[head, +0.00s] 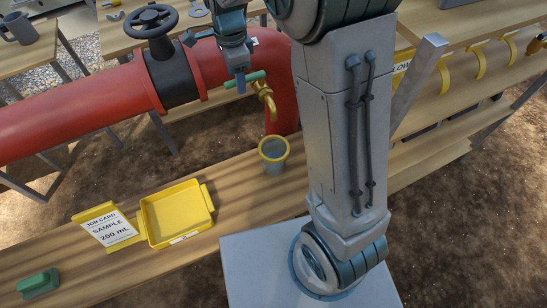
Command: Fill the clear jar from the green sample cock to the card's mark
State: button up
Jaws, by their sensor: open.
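The jar (273,166) is clear-grey with a yellow rim. It stands upright on the wooden bench, roughly below the brass spout (266,99) of the sample cock. No stream shows between spout and jar, and I cannot make out a level or mark. The cock's green handle (257,75) lies crosswise in front of the red pipe. My gripper (240,84) is open and points down at the left part of this handle; I cannot tell whether it touches. The job card (108,227) reads "SAMPLE 200 mL".
A yellow tray (151,224) sits on the bench beside the card, and a green block-like object (39,283) lies at lower left. The red pipe (70,108) with a black handwheel valve (152,21) runs behind. The bench between tray and jar is clear.

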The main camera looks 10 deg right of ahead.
jog(key=shift+o, duration=0.7)
notch_tip(320, 180, up, 7)
jog(key=p, duration=0.5)
notch_tip(320, 180, up, 14)
jog(key=b, duration=0.1)
jog(key=s+d+f+n+t, duration=0.1)
jog(key=s+d+f+n, duration=0.2)
jog(key=s+n, duration=0.2)
jog(key=s+d+f+n+t, duration=0.1)
jog(key=s+d+f+n, duration=0.2)
jog(key=s, duration=0.6)
jog(key=s+d+f+n+t, duration=0.1)
jog(key=s+d+f+n, duration=0.3)
jog(key=s+n, duration=0.3)
jog(key=shift+s+n+t+b, duration=0.15)
jog(key=shift+n+t+b, duration=0.15)
jog(key=shift+n+t, duration=0.15)
